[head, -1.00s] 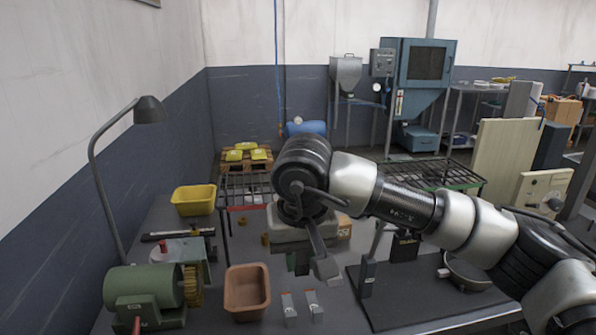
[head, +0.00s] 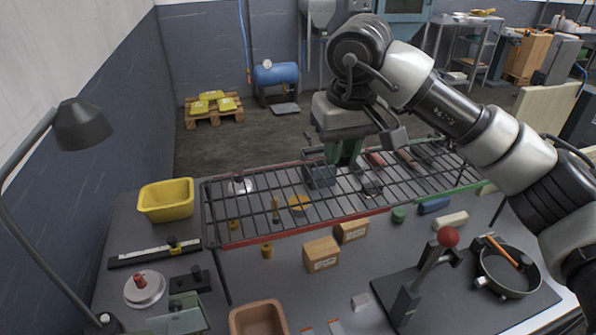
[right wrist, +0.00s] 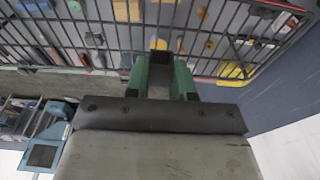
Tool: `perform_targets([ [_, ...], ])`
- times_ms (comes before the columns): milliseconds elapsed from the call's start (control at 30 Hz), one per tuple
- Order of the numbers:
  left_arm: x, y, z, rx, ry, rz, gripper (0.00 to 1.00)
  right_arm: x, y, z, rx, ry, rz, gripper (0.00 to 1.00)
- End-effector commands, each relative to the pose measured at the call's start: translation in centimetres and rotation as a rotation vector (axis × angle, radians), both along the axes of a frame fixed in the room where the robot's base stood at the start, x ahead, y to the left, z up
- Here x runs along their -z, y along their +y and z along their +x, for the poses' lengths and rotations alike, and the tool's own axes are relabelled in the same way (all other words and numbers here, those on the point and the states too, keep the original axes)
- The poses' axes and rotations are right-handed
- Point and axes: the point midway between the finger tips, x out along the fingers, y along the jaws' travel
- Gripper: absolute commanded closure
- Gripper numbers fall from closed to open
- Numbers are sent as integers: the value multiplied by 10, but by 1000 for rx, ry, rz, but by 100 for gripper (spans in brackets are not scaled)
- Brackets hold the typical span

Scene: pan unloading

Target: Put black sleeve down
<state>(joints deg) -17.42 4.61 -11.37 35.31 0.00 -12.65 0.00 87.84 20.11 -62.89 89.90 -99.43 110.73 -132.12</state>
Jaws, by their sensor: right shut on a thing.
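My right gripper (head: 345,158) has green fingers and points down over the wire rack (head: 236,240), toward its back middle. It is shut on a small dark piece, which I take to be the black sleeve (right wrist: 158,80), seen between the green fingers in the right wrist view. My left gripper is not in view.
A yellow bin (head: 166,201) stands left of the rack. A lamp (head: 82,124) rises at left.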

Motion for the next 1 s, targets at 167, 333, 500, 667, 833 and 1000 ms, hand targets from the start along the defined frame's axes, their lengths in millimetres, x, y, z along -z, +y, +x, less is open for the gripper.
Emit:
perform_targets([
  [167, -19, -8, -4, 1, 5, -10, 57, 21, 41, 12, -2, 4, 0, 100],
  [333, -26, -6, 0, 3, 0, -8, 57, 38, 63, 21, 1, 3, 1, 100],
  [500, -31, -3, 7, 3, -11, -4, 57, 49, 69, 23, 1, 3, -1, 100],
  [667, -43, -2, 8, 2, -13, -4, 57, 72, 69, 22, 1, 5, 0, 100],
  [833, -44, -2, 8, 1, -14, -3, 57, 83, 69, 23, 1, 0, 0, 100],
  [1000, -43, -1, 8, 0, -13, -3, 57, 83, 69, 23, 1, -1, 0, 100],
])
